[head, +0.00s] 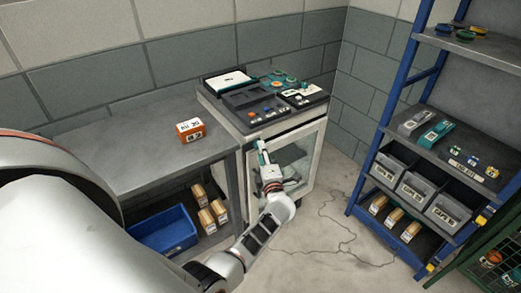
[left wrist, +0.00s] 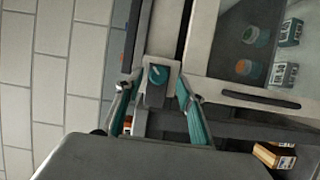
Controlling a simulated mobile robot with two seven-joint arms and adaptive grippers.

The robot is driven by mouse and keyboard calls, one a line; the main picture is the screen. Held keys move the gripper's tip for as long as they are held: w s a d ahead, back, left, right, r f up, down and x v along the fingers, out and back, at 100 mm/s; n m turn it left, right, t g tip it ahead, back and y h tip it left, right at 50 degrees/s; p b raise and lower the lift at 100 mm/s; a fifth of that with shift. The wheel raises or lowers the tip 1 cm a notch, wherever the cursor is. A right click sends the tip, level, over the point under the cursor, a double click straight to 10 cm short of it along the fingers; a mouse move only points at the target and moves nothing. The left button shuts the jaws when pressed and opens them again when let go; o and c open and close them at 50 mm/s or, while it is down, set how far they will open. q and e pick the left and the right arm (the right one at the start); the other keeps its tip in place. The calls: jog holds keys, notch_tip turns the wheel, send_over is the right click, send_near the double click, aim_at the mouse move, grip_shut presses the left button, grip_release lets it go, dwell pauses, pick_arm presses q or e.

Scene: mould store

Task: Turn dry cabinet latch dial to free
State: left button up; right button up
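The dry cabinet (head: 227,133) stands against the back wall with its glass door (head: 298,160) facing me. The latch dial (left wrist: 158,75), a teal knob with a pale pointer mark on a grey plate, shows in the left wrist view beside the door. My left gripper (head: 264,158) is at the cabinet front, by the door's left edge, and covers the dial in the head view. In the left wrist view my left gripper (left wrist: 158,97) is open, with one teal-padded finger on each side of the dial. I cannot tell whether either finger touches it. My right gripper is out of view.
A grey bench (head: 125,150) stands left of the cabinet, with an orange-and-white box (head: 190,130) on top and a blue bin (head: 163,232) below. A blue-framed shelf rack (head: 392,100) stands at the right. Floor between cabinet and rack is clear except for cracks.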

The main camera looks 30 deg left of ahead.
pick_arm(q)
jog(key=v, duration=0.4)
jog(key=shift+s+d, duration=0.2)
jog(key=shift+s, duration=0.05)
jog(key=s+d+f+m+t+h, duration=0.4)
jog(key=s+d+m+h, duration=0.75)
jog(key=m, duration=0.95)
jog(key=s+d+f+m+g+h, duration=0.2)
jog(key=s+d+f+m+g, duration=0.1)
jog(key=s, duration=0.5)
jog(key=s+d+f+m+g+h, duration=0.2)
jog(key=s+f+m+g, duration=0.1)
jog(key=s+f+m, duration=0.2)
jog(key=s+m, duration=0.2)
jog(key=s, duration=0.1)
jog(key=shift+s+d+f, duration=0.2)
jog(key=shift+s+d, duration=0.1)
jog(key=shift+d, duration=0.1)
